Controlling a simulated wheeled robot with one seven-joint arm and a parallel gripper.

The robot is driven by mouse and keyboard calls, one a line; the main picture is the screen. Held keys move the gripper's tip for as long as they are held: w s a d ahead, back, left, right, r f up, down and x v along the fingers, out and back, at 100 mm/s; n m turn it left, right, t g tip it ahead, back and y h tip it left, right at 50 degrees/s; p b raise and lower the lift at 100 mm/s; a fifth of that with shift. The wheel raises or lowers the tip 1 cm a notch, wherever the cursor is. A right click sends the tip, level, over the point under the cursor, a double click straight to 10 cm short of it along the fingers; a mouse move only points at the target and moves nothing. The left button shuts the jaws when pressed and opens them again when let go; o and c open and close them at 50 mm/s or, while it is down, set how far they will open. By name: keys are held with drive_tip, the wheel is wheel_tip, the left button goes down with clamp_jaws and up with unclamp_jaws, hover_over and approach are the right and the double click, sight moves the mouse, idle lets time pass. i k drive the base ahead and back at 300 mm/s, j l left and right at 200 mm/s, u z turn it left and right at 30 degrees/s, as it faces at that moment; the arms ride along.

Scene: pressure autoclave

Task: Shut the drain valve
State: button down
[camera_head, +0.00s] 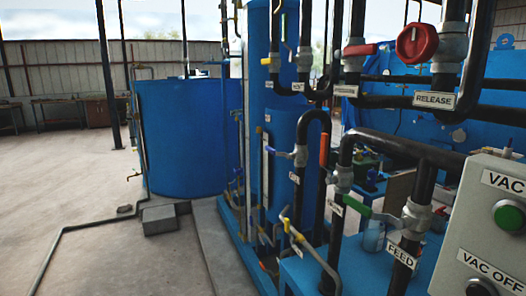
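Several valves sit on the dark pipework, but I cannot read a drain label on any of them. A yellow-tipped lever (285,223) is low at centre, on a pipe with a small unreadable tag. A green lever (357,206) sits just left of the FEED label (401,257). A red lever (360,49) and a red handwheel (417,43) are at upper right, the wheel above the RELEASE label (434,99). An orange-red lever (323,150) hangs upright at centre. My gripper is not in view.
A grey control box (484,235) with a green button fills the lower right. A large blue tank (188,137) stands at left behind a concrete block (158,220). A dark pipe (65,230) runs along the floor. Open concrete floor (60,180) lies at left.

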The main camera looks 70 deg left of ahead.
sight(324, 140)
drive_tip(key=u, duration=1.45)
